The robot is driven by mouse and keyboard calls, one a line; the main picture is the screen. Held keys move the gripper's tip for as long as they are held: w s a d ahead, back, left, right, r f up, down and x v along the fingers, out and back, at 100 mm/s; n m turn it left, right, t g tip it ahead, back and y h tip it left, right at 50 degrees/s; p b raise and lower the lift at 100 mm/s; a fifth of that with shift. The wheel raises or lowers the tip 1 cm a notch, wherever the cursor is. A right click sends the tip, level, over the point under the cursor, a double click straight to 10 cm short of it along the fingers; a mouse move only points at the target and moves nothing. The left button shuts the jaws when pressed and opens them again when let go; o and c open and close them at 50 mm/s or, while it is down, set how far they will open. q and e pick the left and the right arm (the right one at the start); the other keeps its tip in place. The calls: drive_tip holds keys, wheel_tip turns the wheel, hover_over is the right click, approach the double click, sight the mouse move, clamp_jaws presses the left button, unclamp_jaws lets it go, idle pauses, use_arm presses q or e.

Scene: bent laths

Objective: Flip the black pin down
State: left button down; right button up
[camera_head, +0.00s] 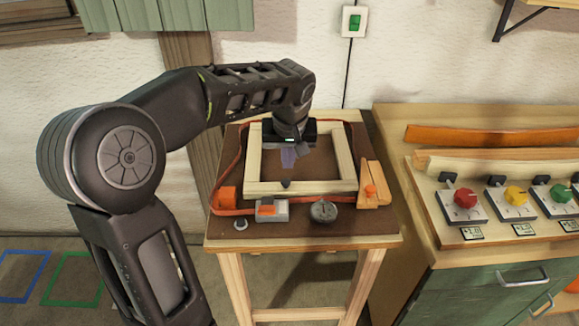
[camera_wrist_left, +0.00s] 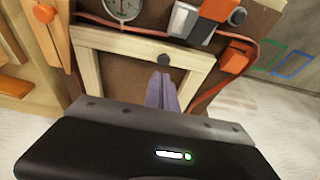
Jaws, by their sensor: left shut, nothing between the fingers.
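A small black pin (camera_head: 286,184) shows at the front bar of a pale wooden frame (camera_head: 344,155) on the brown-topped table. In the left wrist view, the pin (camera_wrist_left: 163,60) sits on the bar as a dark round knob; whether it is up or down is hard to tell. My left gripper (camera_head: 289,158) reaches down inside the frame, behind the front bar. Its greyish-purple fingers (camera_wrist_left: 162,82) are shut and empty. In the left wrist view their tips appear close to the pin, with a small gap. My right gripper is not in view.
A red strap (camera_head: 216,183) runs around the frame. A grey-and-orange buckle (camera_head: 268,211), a dial gauge (camera_head: 323,211) and a wooden clamp (camera_head: 373,188) line the table's front and right. A side bench holds a panel with a red knob (camera_head: 465,198) and other knobs.

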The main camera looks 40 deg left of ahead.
use_arm(q)
drive_tip(key=v, duration=0.8)
drive_tip(key=shift+r, duration=0.4)
drive_tip(key=shift+w, duration=0.1)
